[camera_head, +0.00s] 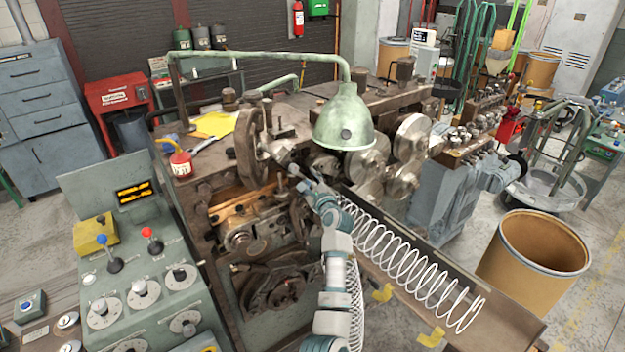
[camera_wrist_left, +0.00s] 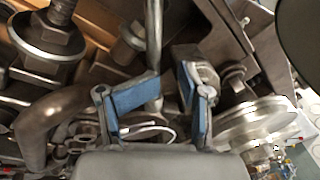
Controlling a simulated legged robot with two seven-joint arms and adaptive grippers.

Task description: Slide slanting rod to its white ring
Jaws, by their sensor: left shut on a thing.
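The slanting rod (camera_head: 284,159) is a short grey metal bar at the machine's upper middle, just right of a large upright disc. My left gripper (camera_head: 303,182) is at its lower end, with the arm rising from the bottom of the head view. In the left wrist view, the rod (camera_wrist_left: 154,50) runs down from the top between the blue-padded fingers of my left gripper (camera_wrist_left: 165,103). The fingers are closed in around it, and the exact contact is partly hidden. I cannot make out a white ring on the rod. My right gripper is not in view.
A long white coil spring (camera_head: 415,268) lies in a trough right of my arm. A green lamp shade (camera_head: 344,122) hangs close above the gripper. Metal rollers (camera_head: 405,180) stand to its right, and a control panel (camera_head: 140,285) is at the left. A brown drum (camera_head: 535,260) stands right.

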